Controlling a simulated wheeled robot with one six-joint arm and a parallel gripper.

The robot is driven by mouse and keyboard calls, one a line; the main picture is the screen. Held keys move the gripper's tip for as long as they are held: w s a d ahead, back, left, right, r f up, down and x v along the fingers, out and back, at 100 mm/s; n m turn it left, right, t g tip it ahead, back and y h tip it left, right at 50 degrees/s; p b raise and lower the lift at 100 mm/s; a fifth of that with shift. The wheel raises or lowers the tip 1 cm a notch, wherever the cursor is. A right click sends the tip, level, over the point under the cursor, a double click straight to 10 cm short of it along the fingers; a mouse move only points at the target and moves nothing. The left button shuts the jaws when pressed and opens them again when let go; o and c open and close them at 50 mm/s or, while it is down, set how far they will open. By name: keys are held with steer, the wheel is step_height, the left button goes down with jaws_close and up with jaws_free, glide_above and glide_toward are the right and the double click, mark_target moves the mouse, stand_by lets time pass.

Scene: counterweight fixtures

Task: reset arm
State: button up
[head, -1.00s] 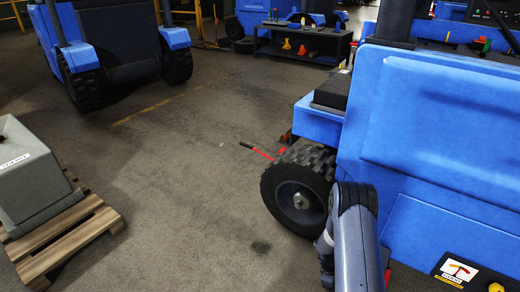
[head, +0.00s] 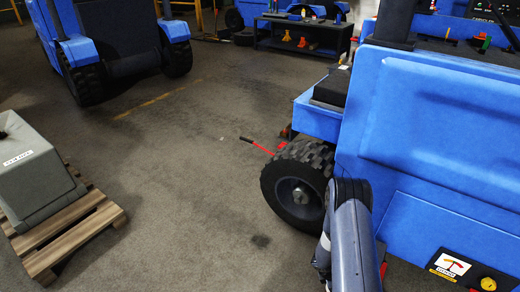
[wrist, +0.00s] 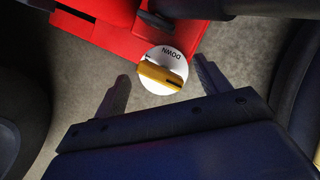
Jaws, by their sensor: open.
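My gripper (wrist: 161,68) is open, its two dark fingers apart in the wrist view. A white disc (wrist: 151,56) marked "DOWN", with a yellow knob (wrist: 160,75) across it, lies beyond and between the fingertips. No contact shows. The disc sits by a red metal body (wrist: 97,22). In the head view my arm (head: 350,235) reaches down beside the wheel (head: 298,190) of the blue vehicle (head: 430,130); my gripper is hidden there. A red bar with a black grip (head: 260,147) sticks out behind that wheel.
A grey block (head: 38,170) rests on a wooden pallet (head: 70,235) at left. Another blue vehicle (head: 110,45) stands at the back left. A dark bench (head: 300,38) with small orange and red items stands at the back. The floor between is open.

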steer(key=shift+s+n+t+b, duration=0.1)
steer(key=shift+n+t+b, duration=0.6)
steer(key=shift+n, duration=1.4)
steer(key=p+v, duration=0.3)
steer(key=v, duration=0.6)
steer(key=shift+s+r, duration=0.15)
steer(key=shift+r, duration=0.1)
steer(key=shift+d, duration=0.1)
